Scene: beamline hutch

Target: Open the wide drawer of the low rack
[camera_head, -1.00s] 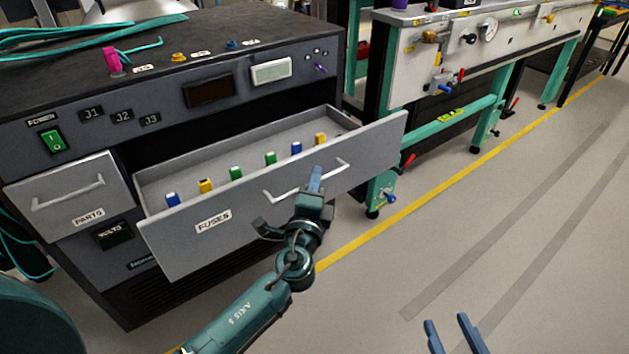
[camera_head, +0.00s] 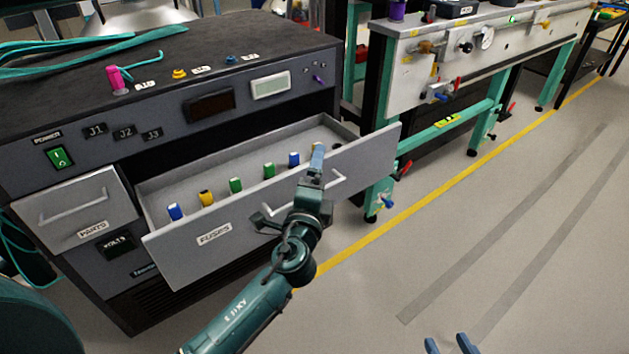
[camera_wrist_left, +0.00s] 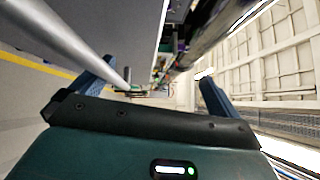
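The low rack (camera_head: 120,205) is a dark cabinet at the left. Its wide grey drawer, labelled FUSES (camera_head: 265,230), stands pulled well out and shows a row of coloured fuses inside. My left gripper (camera_head: 317,165) is at the drawer's pale bar handle (camera_head: 336,181), partly hiding it, with a blue finger reaching up to the front's top edge. In the left wrist view the left gripper's fingers (camera_wrist_left: 155,90) are wide apart, and a grey bar (camera_wrist_left: 65,45) runs close by the left finger. My right gripper (camera_head: 450,346) shows two spread fingertips at the bottom edge, empty.
A narrower drawer labelled PARTS (camera_head: 75,210) is shut at the rack's left. Teal cables (camera_head: 90,62) and a pink knob (camera_head: 117,80) are on top. A green-framed bench (camera_head: 450,120) stands behind right. Floor at the right is clear beyond a yellow line (camera_head: 440,190).

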